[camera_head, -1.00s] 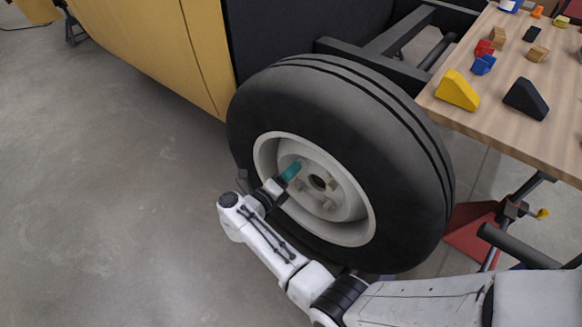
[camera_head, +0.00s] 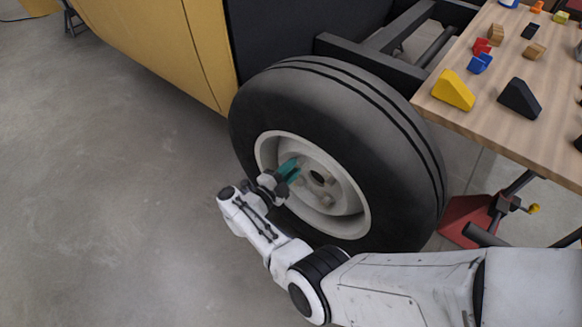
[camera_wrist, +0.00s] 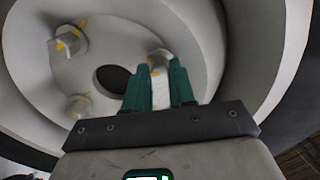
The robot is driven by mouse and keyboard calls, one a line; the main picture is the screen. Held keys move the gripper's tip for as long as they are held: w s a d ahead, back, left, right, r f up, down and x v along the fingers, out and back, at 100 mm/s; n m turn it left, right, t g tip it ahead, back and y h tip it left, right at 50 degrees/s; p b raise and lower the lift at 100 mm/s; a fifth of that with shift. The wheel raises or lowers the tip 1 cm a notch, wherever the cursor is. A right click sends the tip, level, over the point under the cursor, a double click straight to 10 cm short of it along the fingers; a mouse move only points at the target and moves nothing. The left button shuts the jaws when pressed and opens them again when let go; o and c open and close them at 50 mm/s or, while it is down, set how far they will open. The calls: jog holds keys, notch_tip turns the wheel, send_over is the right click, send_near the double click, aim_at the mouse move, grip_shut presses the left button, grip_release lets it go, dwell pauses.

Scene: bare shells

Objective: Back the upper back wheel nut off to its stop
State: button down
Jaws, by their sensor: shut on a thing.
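The wheel (camera_head: 400,150) is a black tyre with a pale rim (camera_head: 348,225) and a dark centre hole. My gripper (camera_head: 290,168) reaches in from the left to the upper left of the hub. In the wrist view its teal fingers (camera_wrist: 158,75) are shut on the upper back wheel nut (camera_wrist: 159,56), a pale nut with yellow marks. The nut's end shows between the fingertips; in the head view the fingers hide most of it. Other nuts on the hub, one at upper left (camera_wrist: 70,43) and one at lower left (camera_wrist: 78,105), stand clear of the fingers.
A wooden table (camera_head: 480,125) with coloured blocks stands at the right. A red jack (camera_head: 470,222) is under it. A yellow body panel (camera_head: 165,45) and dark frame bars (camera_head: 370,62) are behind the wheel. The floor at left is clear.

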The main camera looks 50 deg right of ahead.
jog(key=shift+w+n, duration=0.1)
jog(key=shift+n, duration=0.5)
jog(key=shift+f, duration=0.1)
jog(key=c, duration=0.9)
grip_release()
jog(key=shift+c, duration=0.2)
jog(key=shift+a, duration=0.1)
jog(key=a, duration=1)
jog(key=shift+s+a, duration=0.25)
jog(key=shift+a, duration=0.1)
